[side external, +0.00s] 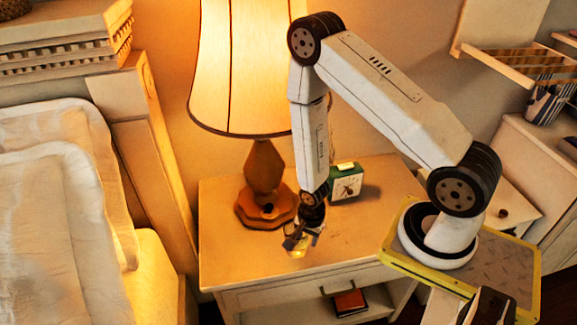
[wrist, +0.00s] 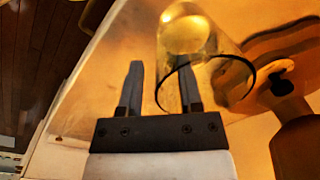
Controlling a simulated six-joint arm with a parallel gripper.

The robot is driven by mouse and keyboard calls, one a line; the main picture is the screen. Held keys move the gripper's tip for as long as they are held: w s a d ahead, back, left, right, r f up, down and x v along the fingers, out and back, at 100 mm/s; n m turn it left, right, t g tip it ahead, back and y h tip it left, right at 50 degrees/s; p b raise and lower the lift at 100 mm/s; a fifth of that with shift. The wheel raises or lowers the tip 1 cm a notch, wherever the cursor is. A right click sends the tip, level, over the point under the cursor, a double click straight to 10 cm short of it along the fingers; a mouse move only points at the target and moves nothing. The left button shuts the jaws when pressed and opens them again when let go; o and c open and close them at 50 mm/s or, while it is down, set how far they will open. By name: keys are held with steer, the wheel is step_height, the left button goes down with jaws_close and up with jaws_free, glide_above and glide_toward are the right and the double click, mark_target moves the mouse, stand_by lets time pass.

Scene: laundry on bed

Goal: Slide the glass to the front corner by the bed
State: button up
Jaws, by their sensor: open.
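The clear glass (side external: 298,252) stands on the nightstand top (side external: 235,262), near the middle of its front part, in front of the lamp. In the wrist view the glass (wrist: 186,36) shows at the upper right, with a yellowish base and a dark rim. My gripper (side external: 301,236) points down at the glass from above; in the wrist view my gripper (wrist: 161,70) has its two fingers apart. The left finger is outside the glass outline. The right finger overlaps the rim; I cannot tell whether it is inside the glass. The front corner by the bed is bare.
The lit lamp (side external: 263,180) stands close behind the glass, its base also at the right of the wrist view. A green clock (side external: 345,183) is at the back right. The bed (side external: 70,230) lies left of the nightstand. The front strip of the top is clear.

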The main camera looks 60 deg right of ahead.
steer(key=shift+f, duration=0.65)
jaws_close()
stand_by(1.2)
